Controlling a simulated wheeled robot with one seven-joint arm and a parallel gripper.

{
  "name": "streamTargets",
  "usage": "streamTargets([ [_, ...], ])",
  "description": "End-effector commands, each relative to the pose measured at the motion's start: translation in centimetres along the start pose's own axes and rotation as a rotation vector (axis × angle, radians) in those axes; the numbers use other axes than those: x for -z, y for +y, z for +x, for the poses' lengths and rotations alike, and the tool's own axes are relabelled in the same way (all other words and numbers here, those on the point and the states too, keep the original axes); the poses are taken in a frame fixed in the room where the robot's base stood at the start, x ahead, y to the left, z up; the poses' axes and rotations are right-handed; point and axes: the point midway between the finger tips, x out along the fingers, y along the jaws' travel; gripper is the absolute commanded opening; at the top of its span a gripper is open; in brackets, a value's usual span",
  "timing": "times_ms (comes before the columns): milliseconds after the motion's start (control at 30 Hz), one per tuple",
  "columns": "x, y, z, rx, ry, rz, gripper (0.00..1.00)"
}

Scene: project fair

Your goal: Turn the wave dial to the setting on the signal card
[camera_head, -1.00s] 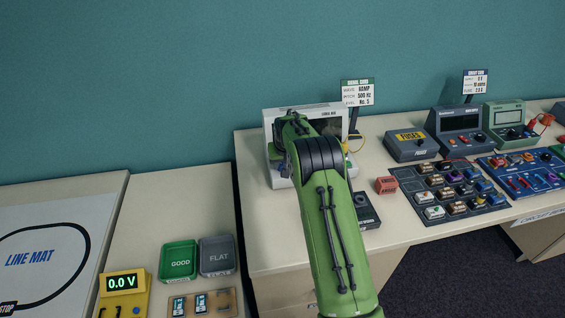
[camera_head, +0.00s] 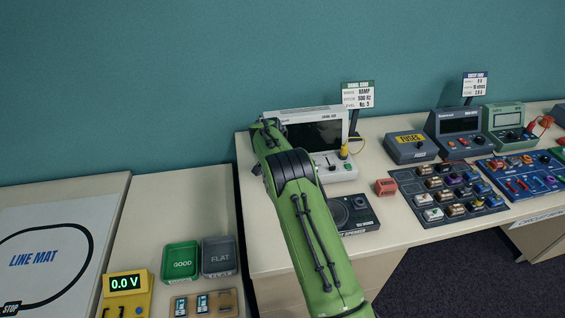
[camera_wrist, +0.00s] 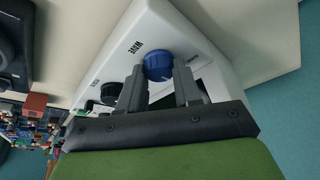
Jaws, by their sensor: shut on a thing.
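The signal card (camera_head: 358,96) stands behind the white signal box (camera_head: 346,172); it reads ramp, 500 Hz and No. 5. In the wrist view the blue wave dial (camera_wrist: 157,66) sits on the white box beside the word WAVE. My gripper (camera_wrist: 159,78) is shut on the dial, one finger on each side. A white mark shows on the dial's lower edge, but I cannot read which setting it points at. In the head view my green arm hides the box's left part, the dial and my gripper.
A black knob (camera_wrist: 111,92) is beside the wave dial. A speaker (camera_head: 354,213) stands in front of the box, and a red block (camera_head: 386,187) lies right of it. A yellow plug (camera_head: 344,152) is at the box's right side. The fuses box (camera_head: 410,147) is farther right.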

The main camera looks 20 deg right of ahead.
Motion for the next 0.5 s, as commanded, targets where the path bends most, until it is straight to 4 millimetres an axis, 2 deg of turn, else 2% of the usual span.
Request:
streamTargets([
  [300, 0.03, -0.25, -0.16, -0.113, 0.000, 0.263, 0.03],
  [500, 0.01, -0.26, -0.05, -0.150, 0.001, 0.353, 0.03],
])
